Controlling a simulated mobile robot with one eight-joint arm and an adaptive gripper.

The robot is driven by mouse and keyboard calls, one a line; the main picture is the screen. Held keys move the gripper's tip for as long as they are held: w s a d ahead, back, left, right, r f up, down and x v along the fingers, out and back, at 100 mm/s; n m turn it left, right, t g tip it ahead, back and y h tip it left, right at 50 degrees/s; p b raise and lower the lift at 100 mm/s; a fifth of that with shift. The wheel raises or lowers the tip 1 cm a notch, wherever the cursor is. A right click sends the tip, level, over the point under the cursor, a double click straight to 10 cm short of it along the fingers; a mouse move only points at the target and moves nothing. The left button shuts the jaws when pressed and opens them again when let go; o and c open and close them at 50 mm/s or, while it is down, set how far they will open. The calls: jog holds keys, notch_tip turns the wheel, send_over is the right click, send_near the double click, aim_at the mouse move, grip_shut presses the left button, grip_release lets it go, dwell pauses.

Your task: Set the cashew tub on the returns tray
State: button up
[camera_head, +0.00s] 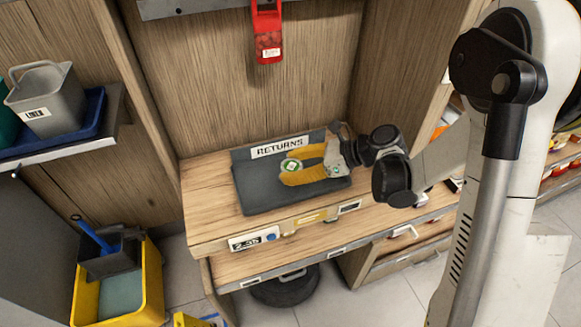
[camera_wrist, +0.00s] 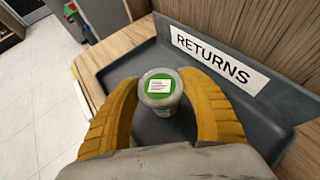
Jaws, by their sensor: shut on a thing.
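The cashew tub (camera_head: 291,166) is a small container with a green lid and a white label. It also shows in the wrist view (camera_wrist: 160,88), upright between the yellow fingers. My gripper (camera_head: 294,167) is shut on the tub, one finger on each side, over the returns tray. The returns tray (camera_head: 252,197) is a dark grey shallow tray with a raised back bearing a white RETURNS sign (camera_wrist: 218,58). Whether the tub's base touches the tray floor cannot be told; the lower part of the tub is partly hidden.
The tray stands on a wooden counter (camera_head: 205,208) with a small display (camera_head: 245,242) on its front edge. A red dispenser (camera_head: 267,35) hangs on the wall above. A yellow bucket (camera_head: 150,285) stands at lower left. The left of the tray is clear.

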jog(key=o, duration=1.2)
jog(key=shift+d+r+p, duration=0.15)
jog(key=shift+r+p, duration=0.15)
jog(key=shift+p, duration=0.1)
jog(key=p+v, duration=0.4)
jog(key=v, duration=0.8)
jog(key=shift+s+d+r+n+t+h, duration=0.75)
jog(key=shift+s+r+n+h, duration=1.1)
jog(key=shift+n, duration=1.7)
jog(key=shift+s+d+r+n+t+h, duration=0.45)
jog(key=shift+s+d+r+n+h, duration=0.6)
jog(key=shift+s+n+h, duration=1.65)
jog(key=shift+s+d+r+n+t+h, duration=0.75)
jog(key=shift+s+r+n+h, duration=0.6)
jog(key=shift+s+n, duration=2.35)
jog(key=shift+w+d+r+n, duration=0.1)
jog(key=shift+w+n, duration=0.65)
jog(key=shift+w, duration=0.05)
